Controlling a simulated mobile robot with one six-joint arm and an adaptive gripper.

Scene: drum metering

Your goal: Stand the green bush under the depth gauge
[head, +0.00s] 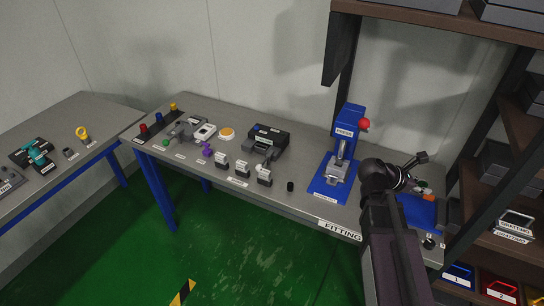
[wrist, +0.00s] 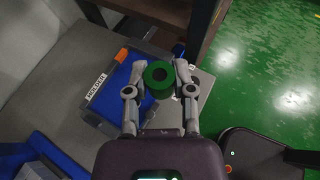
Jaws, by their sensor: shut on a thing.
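The bush is held above or near the bench's front edge; the exact height is unclear. In the head view the gripper is small, at the right end of the bench beyond my dark arm. No label I can read names the depth gauge. A blue stand with a red knob (head: 347,150) and a black device (head: 267,140) stand along the bench.
A blue board (head: 420,212) lies at the bench's right end; a holder label (wrist: 94,88) shows beside it. Small labelled parts line the bench front (head: 240,169). A shelf rack (head: 490,120) rises on the right. A second bench (head: 60,140) is at left.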

